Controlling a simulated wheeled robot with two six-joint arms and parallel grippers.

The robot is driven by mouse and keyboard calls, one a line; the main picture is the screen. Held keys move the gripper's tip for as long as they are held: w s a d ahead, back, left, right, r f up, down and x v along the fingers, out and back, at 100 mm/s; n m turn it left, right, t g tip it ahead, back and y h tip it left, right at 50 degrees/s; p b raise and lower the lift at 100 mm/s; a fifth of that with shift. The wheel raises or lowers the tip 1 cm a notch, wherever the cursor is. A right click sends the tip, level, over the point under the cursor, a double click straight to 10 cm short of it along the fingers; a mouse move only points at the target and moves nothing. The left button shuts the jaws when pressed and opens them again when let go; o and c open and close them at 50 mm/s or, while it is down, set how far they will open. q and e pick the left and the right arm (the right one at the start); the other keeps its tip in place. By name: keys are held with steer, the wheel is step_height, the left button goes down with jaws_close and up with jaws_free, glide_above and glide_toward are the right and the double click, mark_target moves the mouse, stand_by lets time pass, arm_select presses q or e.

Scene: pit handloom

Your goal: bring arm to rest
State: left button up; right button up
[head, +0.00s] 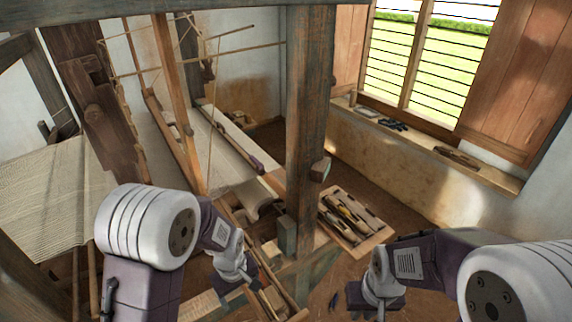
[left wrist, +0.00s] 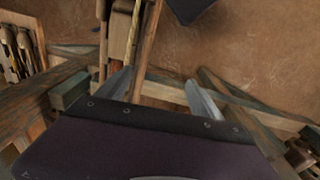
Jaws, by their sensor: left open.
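My left gripper (head: 262,284) hangs low at the loom's front, beside a long wooden trough (head: 288,300) holding wooden pieces. In the left wrist view its two grey fingers (left wrist: 160,90) are spread apart with nothing held between them; wooden bars of the loom pass beyond them. My right gripper (head: 368,306) points down over the brown floor at the bottom of the head view, right of the left one. Its fingertips are small and cut by the frame edge, so I cannot tell whether they are apart.
The loom's thick post (head: 311,120) stands between the arms. A wooden tray (head: 379,237) with several shuttle-like tools lies right of it. Pale cloth (head: 55,195) is at the left. A window ledge (head: 415,148) with small tools runs along the wall. Floor (head: 425,215) shows beyond the tray.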

arm_select(q)
steer(key=s+a+f+m+b, duration=0.5)
steer(key=s+f+m+b, duration=0.2)
steer(key=b, duration=0.6)
steer(key=shift+s+a+f+t, duration=0.25)
steer(key=shift+s+f, duration=0.25)
steer(key=shift+f, duration=0.25)
arm_select(e)
step_height(320, 180, down, 15)
steer(key=shift+w, duration=0.1)
